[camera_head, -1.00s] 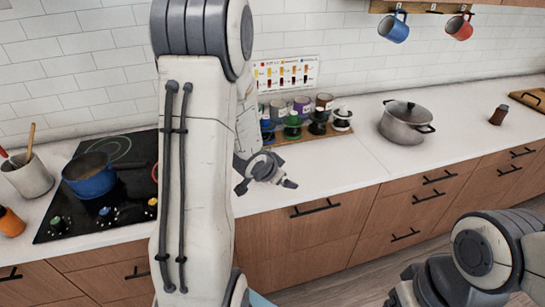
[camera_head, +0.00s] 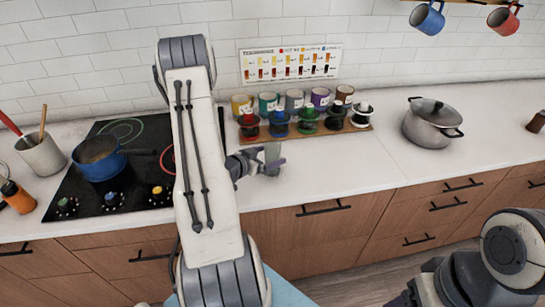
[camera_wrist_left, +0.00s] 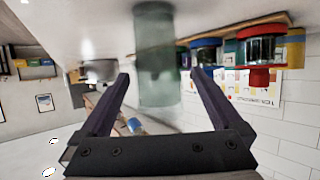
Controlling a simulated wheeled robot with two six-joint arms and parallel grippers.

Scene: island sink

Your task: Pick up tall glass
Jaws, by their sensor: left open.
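The tall glass (camera_head: 272,153) is clear and greenish. It stands on the white counter in front of the coloured jars, partly hidden by my left gripper in the head view. My left gripper (camera_head: 266,162) is open and close to the glass, with its fingers pointing right. In the left wrist view, which is tipped upside down, the glass (camera_wrist_left: 157,60) shows between the two open fingers (camera_wrist_left: 160,80). I cannot tell whether they touch it. Part of my right arm shows at the lower right of the head view, but its gripper cannot be made out.
A wooden rack (camera_head: 350,129) with several coloured jars stands behind the glass. A lidded pot (camera_head: 428,127) is to the right. A blue pan (camera_head: 98,160) sits on the black stove (camera_head: 120,192) at left. The counter between glass and pot is clear.

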